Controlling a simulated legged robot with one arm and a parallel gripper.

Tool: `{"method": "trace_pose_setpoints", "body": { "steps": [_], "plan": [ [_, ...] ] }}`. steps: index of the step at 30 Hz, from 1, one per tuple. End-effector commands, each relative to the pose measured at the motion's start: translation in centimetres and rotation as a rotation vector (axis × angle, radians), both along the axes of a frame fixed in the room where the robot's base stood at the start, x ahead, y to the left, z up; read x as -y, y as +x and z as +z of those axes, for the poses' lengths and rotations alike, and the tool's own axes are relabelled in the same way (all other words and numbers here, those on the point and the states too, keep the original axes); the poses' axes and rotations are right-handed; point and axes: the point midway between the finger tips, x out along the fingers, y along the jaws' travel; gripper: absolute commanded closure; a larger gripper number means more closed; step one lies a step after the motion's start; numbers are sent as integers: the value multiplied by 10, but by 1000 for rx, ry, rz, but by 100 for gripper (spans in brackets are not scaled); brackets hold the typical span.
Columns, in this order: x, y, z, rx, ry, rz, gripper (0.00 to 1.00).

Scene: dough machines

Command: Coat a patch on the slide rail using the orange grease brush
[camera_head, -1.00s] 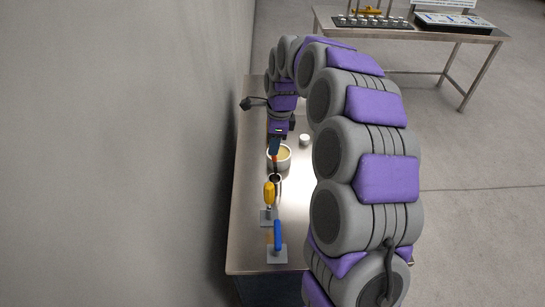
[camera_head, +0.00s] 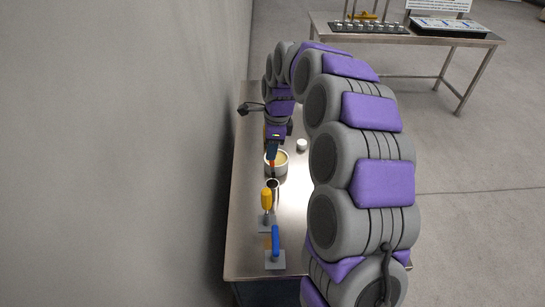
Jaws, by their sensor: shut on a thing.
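My gripper (camera_head: 276,138) is at the far part of the steel table (camera_head: 240,210), mostly seen from behind my purple and grey arm. It is shut on a slim tool with a dark blue part and an orange part, which I take as the orange grease brush (camera_head: 272,167). The tool hangs in front of a pale bowl (camera_head: 284,168) with yellowish contents. Its lower end is over or in a small dark-rimmed cup (camera_head: 273,190); I cannot tell which. I cannot make out the slide rail.
A yellow-handled tool (camera_head: 267,199) and a blue-handled tool (camera_head: 275,242) stand on flat grey plates near the front. A small white object (camera_head: 302,145) is right of the bowl. A wall runs along the left. A second table (camera_head: 450,40) stands at the back right.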

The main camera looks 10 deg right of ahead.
Motion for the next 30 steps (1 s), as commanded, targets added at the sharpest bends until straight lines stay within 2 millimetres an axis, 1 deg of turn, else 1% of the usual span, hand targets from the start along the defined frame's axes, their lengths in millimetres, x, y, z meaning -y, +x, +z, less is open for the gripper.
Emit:
{"method": "trace_pose_setpoints", "body": {
  "steps": [5, 15, 21, 25, 30],
  "plan": [
    [6, 18, 5, -3, 12, -8, 100],
    [27, 74, 13, 0, 54, -20, 100],
    [40, 101, 14, 6, 72, -14, 100],
    [46, 112, 15, 13, 80, -8, 100],
    [50, 118, 13, 12, 85, -2, 100]
  ]
}}
